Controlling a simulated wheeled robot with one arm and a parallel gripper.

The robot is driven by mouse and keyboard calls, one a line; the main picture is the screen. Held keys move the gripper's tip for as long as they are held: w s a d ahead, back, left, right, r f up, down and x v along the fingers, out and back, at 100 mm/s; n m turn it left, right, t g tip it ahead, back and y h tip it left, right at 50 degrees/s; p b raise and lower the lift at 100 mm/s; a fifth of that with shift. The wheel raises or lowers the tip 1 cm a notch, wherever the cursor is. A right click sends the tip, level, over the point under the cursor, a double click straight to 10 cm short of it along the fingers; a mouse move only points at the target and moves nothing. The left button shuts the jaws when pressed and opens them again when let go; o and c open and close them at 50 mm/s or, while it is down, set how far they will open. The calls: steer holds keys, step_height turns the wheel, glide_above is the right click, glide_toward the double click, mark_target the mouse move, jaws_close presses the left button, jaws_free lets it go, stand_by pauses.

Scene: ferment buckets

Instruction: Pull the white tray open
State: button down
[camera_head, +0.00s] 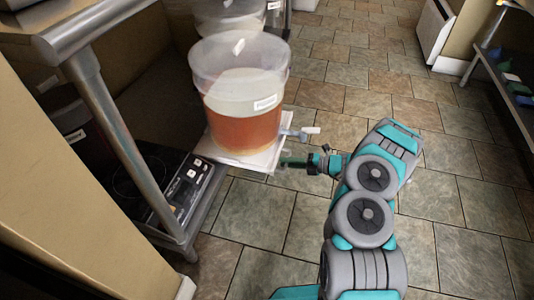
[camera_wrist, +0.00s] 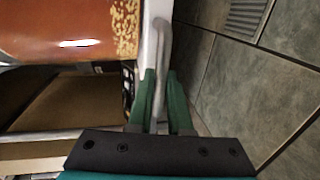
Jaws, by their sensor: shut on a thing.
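The white tray (camera_head: 262,160) sticks out from under the metal table and bears a clear bucket (camera_head: 241,115) of orange-brown liquid with a spigot (camera_head: 300,132). My gripper (camera_head: 287,162) is at the tray's front right edge, below the spigot. In the wrist view, the green fingers of my gripper (camera_wrist: 163,105) are on both sides of the light grey handle (camera_wrist: 163,52) on the tray's front and are shut on it. The bucket's lower side (camera_wrist: 70,25) shows at the upper left. Much of the tray is hidden beneath the bucket.
A second bucket (camera_head: 222,14) stands behind the first. A metal table leg (camera_head: 125,150) and a black hot plate (camera_head: 165,185) are at the left. The tiled floor (camera_head: 350,75) is open to the right. A shelf (camera_head: 505,85) stands at the far right.

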steer(key=f+p+v, duration=0.1)
steer(key=f+v, duration=0.1)
steer(key=v, duration=1)
steer(key=shift+s+d+f+p, duration=0.15)
steer(key=shift+d+f+p, duration=0.2)
steer(key=shift+d, duration=0.25)
steer(key=c, duration=0.8)
jaws_free()
steer(key=shift+c, duration=0.2)
steer(key=shift+d+r, duration=0.1)
steer(key=v, duration=0.7)
steer(key=shift+d, duration=0.3)
steer(key=shift+s, duration=0.1)
